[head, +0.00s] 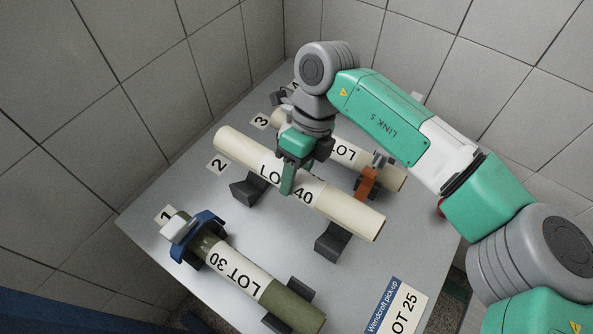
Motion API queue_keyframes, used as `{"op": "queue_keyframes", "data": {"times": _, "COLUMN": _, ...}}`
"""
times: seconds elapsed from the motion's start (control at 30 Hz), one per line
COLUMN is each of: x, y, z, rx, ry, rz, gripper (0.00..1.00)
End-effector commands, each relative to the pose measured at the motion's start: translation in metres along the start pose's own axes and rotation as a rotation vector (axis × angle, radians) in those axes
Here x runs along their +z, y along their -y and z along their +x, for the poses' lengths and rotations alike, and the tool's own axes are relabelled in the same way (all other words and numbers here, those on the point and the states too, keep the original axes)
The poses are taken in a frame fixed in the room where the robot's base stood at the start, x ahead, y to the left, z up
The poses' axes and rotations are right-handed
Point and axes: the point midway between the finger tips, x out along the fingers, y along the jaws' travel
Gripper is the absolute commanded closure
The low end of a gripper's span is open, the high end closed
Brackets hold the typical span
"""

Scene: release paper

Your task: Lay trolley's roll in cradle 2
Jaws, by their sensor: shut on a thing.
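A long cream roll marked LOT 40 (345,212) lies across the number 2 row of the grey table. My gripper (289,182) points down and is shut around the roll near its middle, covering part of the label. Two dark blocks of cradle 2 show below the roll, one at the upper left (248,191) and one at the lower right (332,241). The roll is lined up along both blocks. Whether it touches them or hangs just above, I cannot tell.
An olive roll marked LOT 30 (261,283) lies in cradle 1 under a blue clamp (211,228). A cream roll (378,167) lies in cradle 3, with an orange clamp (367,182) near its right end. A LOT 25 card (404,308) lies at front right. Tiled walls enclose the table.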

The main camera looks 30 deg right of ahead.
Motion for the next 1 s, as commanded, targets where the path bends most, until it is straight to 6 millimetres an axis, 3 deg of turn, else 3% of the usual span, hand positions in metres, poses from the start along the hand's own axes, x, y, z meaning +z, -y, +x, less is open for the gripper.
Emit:
{"op": "queue_keyframes", "data": {"times": 0.6, "x": 0.0, "y": 0.032, "z": 0.078, "rx": 0.0, "ry": -0.001, "rz": -0.002, "gripper": 0.86}}
{"op": "queue_keyframes", "data": {"times": 1.0, "x": 0.0, "y": 0.035, "z": 0.086, "rx": -0.001, "ry": 0.0, "rz": -0.002, "gripper": 0.86}}
